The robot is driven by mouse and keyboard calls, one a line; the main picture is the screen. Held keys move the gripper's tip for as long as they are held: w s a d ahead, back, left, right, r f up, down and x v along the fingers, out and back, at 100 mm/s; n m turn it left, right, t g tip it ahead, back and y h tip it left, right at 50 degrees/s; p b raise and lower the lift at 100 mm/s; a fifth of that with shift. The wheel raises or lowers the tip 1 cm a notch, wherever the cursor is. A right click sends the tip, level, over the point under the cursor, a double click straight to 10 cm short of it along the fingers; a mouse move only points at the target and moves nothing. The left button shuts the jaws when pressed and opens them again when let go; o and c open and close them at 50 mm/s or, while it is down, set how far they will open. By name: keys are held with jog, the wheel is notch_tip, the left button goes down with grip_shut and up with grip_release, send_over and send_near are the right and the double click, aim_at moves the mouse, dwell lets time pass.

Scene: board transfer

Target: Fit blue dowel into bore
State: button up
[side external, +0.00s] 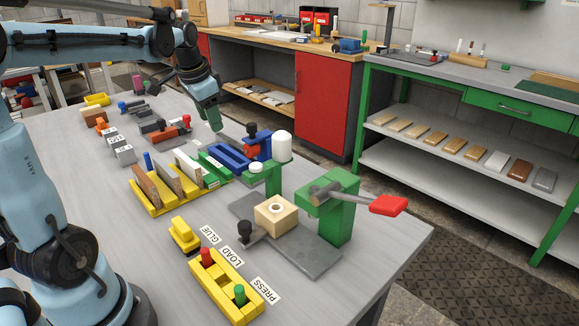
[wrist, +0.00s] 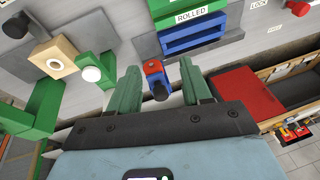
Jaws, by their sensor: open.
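A thin blue upright piece (side external: 148,161), which looks like the blue dowel, stands at the back end of the yellow rack in the side view. The wrist view does not show it. A pale wooden block (side external: 268,220) with a round bore in its top sits on a grey plate by the green press; it also shows in the wrist view (wrist: 47,52). My gripper (side external: 217,129) is above the table, beyond the yellow rack and apart from both. In the wrist view its green fingers (wrist: 160,75) are spread, with nothing gripped between them.
A red-and-blue fixture with a black knob (wrist: 155,78) shows between the fingers, below them. Blue slotted holders (side external: 228,158) stand near my gripper. The green press (side external: 335,215) has a red handle. A yellow holder (side external: 240,312) bears red and green pegs. The table's front right is clear.

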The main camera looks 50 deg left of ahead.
jog(key=s+a+f+g, duration=0.2)
jog(key=s+a, duration=0.1)
jog(key=a, duration=1.2)
jog(key=m+g+h, duration=0.1)
jog(key=h, duration=0.1)
send_near(146, 153)
jog(key=shift+a+f, duration=0.1)
jog(key=shift+f, duration=0.1)
notch_tip(146, 153, down, 12)
jog(key=shift+r, duration=0.2)
jog(key=shift+c, duration=0.2)
grip_shut()
